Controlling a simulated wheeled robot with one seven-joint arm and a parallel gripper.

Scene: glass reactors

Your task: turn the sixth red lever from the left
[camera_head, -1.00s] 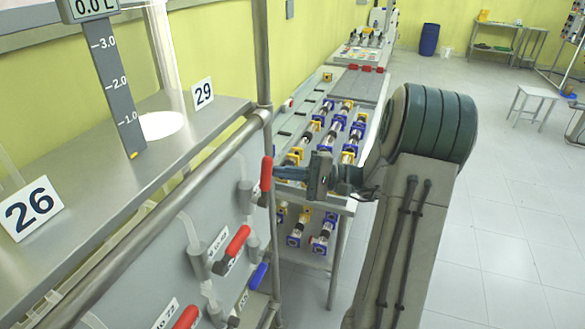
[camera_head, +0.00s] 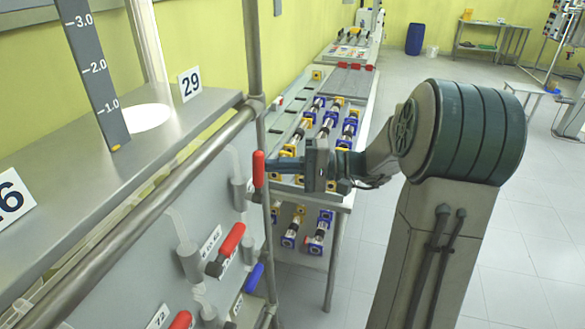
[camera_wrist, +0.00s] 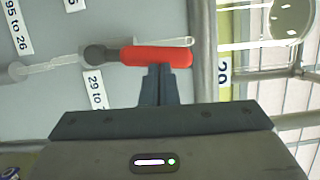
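A red lever (camera_head: 258,168) stands upright at the far right end of the grey panel. My gripper (camera_head: 272,165) reaches it from the right, with its fingertips at the lever's side. In the wrist view the same red lever (camera_wrist: 157,56) lies across the picture, and the dark fingers (camera_wrist: 160,75) are together, with their tips at its lower edge. They look shut, with no lever between them. A label starting "29 to" (camera_wrist: 95,88) is beside it. Another red lever (camera_head: 231,240) is tilted nearer, and one more red lever (camera_head: 180,320) is cut by the bottom edge.
A blue lever (camera_head: 253,278) sits low on the panel. A metal rail (camera_head: 150,190) and an upright post (camera_head: 252,50) stand close to the lever. A rack with blue and yellow fittings (camera_head: 318,125) is behind my gripper.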

